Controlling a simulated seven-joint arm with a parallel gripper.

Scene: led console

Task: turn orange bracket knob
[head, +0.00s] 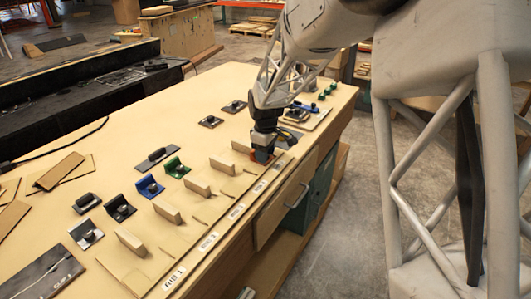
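The orange bracket (277,154) sits on the wooden console near its right front edge in the head view. Only a little of its orange edge shows, because my gripper (263,157) is directly over it, pointing down. The fingers hide the bracket's knob, and I cannot tell whether they touch it or are closed on it. A blue bracket (150,186) and a green bracket (176,167), each with a dark knob, stand further left. A grey bracket (86,233) and a black one (120,208) are nearer the front left.
Upright wooden blocks (167,211) stand in a row between the brackets and the labelled front edge. More small devices (211,121) and green knobs (322,97) lie toward the back. Loose boards (59,170) lie at left.

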